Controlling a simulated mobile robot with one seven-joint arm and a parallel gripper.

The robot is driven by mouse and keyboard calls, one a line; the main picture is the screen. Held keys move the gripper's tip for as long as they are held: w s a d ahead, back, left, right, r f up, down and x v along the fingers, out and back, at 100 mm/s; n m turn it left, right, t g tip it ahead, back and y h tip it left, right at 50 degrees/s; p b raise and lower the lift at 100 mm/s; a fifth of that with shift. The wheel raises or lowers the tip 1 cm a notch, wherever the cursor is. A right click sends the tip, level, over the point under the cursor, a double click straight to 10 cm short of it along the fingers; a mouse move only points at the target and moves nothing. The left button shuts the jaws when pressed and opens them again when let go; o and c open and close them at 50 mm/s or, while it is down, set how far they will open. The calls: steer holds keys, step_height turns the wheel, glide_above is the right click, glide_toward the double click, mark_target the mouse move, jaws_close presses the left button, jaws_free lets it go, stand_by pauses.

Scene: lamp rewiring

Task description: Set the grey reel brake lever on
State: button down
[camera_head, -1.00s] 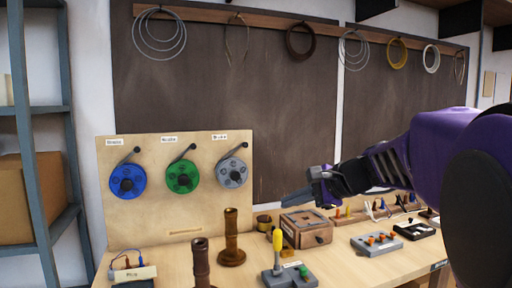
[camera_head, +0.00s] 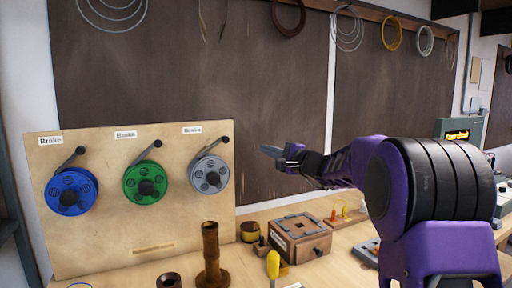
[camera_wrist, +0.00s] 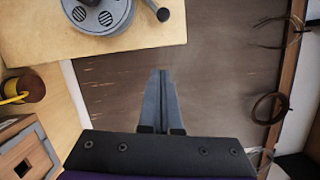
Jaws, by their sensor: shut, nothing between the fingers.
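The grey reel (camera_head: 209,178) is the rightmost of three reels on an upright wooden board. Its brake lever (camera_head: 212,147) slants up to the right and ends in a dark knob under a "Brake" label. The wrist view shows part of the grey reel (camera_wrist: 101,16) at the top, with the lever's dark knob (camera_wrist: 163,14) beside it. My gripper (camera_head: 268,151) is to the right of the lever, apart from it, at about the knob's height. Its fingers (camera_wrist: 158,82) are shut and empty, in front of the dark wall panel.
The blue reel (camera_head: 71,193) and green reel (camera_head: 145,183) have similar levers. Below stand a brown spool post (camera_head: 211,255), a wooden box (camera_head: 300,238) and a yellow-handled tool (camera_head: 273,264). Wire coils hang above. The space between my gripper and the grey lever looks clear.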

mark_target(228, 138)
steer(key=w+a+r+p, duration=0.1)
steer(key=w+a+p, duration=0.1)
steer(key=w+a, duration=0.3)
steer(key=a, duration=0.3)
steer(key=shift+w+a, duration=0.2)
steer(key=shift+a, duration=0.2)
steer(key=shift+s+a+r+n+b, duration=0.3)
steer(key=shift+a+r+n+b, duration=0.5)
steer(key=shift+b, duration=0.6)
steer(key=shift+d+f, duration=0.1)
steer(key=shift+d, duration=0.05)
